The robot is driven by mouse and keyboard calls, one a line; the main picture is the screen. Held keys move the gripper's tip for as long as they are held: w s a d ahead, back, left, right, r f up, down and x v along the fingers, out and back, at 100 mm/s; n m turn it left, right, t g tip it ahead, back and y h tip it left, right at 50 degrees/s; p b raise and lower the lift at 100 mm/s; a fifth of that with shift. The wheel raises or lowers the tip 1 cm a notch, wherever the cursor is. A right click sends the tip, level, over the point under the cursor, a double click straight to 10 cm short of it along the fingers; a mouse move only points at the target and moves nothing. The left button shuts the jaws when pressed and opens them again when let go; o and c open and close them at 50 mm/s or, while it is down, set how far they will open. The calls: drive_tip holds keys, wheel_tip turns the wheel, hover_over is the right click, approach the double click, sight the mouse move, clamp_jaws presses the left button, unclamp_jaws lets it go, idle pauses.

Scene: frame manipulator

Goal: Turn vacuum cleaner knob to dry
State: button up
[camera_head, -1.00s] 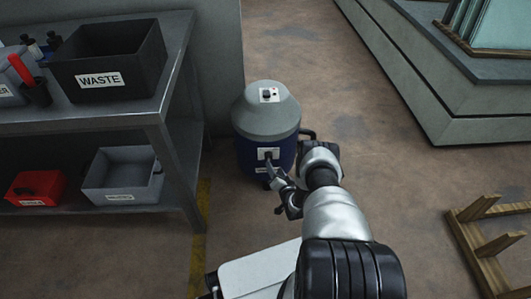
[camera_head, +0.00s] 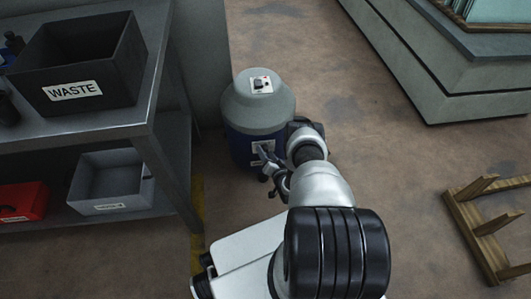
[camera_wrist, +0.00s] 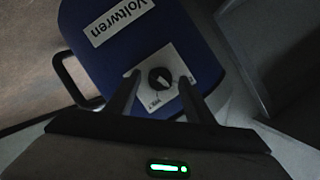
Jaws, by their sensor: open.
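The vacuum cleaner (camera_head: 258,105) stands on the floor beside the shelf, with a grey domed top and a blue body. In the wrist view its blue body (camera_wrist: 110,55) carries a "Voltwren" label. A black round knob (camera_wrist: 160,78) sits on a white plate (camera_wrist: 182,72) with small markings, too small to read surely. My gripper (camera_wrist: 157,82) is open, its two fingers on either side of the knob in the picture; I cannot tell whether they touch it. In the head view my gripper (camera_head: 268,160) is in front of the plate, and the knob is hidden there.
A metal shelf (camera_head: 155,120) stands at left with a black WASTE bin (camera_head: 80,65), a grey bin (camera_head: 108,183) and a red box (camera_head: 22,200). A wooden frame (camera_head: 480,225) lies at right. A grey platform (camera_head: 440,75) is at upper right. The floor between is clear.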

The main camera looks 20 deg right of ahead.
drive_tip(key=c, duration=1)
drive_tip(key=shift+w+a+r+n+g+h, duration=0.2)
drive_tip(key=shift+n+h, duration=0.4)
drive_tip(key=shift+n, duration=0.45)
drive_tip(key=shift+s+a+f+n+g+h, duration=0.1)
drive_tip(key=shift+n+g+h, duration=0.2)
drive_tip(key=shift+n+h, duration=0.55)
drive_tip(key=shift+n, duration=0.3)
drive_tip(key=o, duration=1)
